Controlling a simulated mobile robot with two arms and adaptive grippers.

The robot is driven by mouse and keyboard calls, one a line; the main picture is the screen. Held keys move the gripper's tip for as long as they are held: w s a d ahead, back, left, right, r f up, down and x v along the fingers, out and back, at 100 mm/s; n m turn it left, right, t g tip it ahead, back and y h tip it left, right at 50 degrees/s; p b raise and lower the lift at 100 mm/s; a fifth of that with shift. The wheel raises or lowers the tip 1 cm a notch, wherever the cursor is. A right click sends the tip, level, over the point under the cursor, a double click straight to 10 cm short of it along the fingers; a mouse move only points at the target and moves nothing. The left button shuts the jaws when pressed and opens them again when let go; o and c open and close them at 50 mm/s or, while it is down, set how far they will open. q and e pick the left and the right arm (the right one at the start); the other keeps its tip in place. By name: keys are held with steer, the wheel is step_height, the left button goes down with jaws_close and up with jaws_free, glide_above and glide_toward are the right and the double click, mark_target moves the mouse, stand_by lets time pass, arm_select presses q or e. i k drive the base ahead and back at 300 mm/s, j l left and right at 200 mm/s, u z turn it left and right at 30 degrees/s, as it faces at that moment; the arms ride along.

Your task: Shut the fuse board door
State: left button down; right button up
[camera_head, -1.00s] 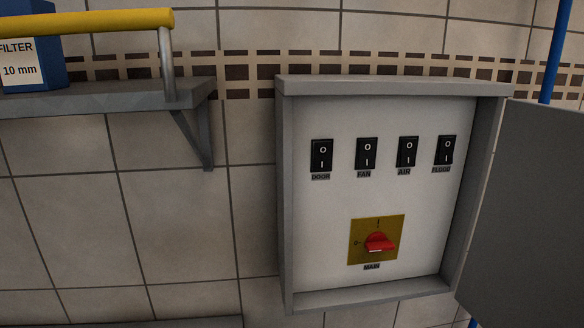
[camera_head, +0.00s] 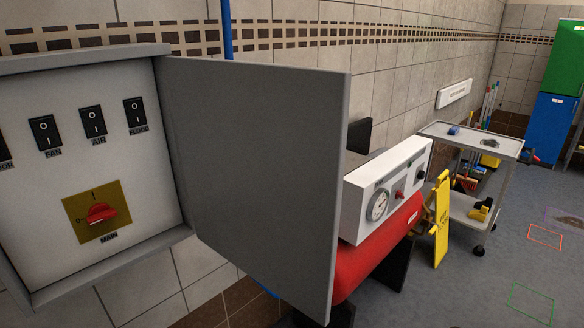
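The fuse board (camera_head: 85,57) is a grey wall box at the left of the head view. Its white panel carries black rocker switches, with the labels FAN, AIR and FLOOD readable, and a red MAIN switch (camera_head: 101,213) on a yellow plate. Its grey door (camera_head: 258,165) stands wide open, hinged on the box's right side and swung out into the room. The door's free edge is at the right. Neither of my grippers is in view.
Just right of and behind the door are a red tank (camera_head: 378,248) and a white gauge box (camera_head: 386,190). A yellow floor sign (camera_head: 441,220) and a grey trolley (camera_head: 470,138) stand further right. Open grey floor (camera_head: 465,297) lies at the lower right.

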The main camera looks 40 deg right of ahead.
mark_target(263, 145)
steer(key=l+u, duration=0.15)
steer(key=l, duration=0.65)
steer(key=l+u, duration=0.2)
steer(key=l, duration=0.65)
steer(key=k+l+u, duration=0.15)
steer(key=l, duration=0.65)
steer(key=i+l, duration=0.05)
steer(key=i, duration=0.05)
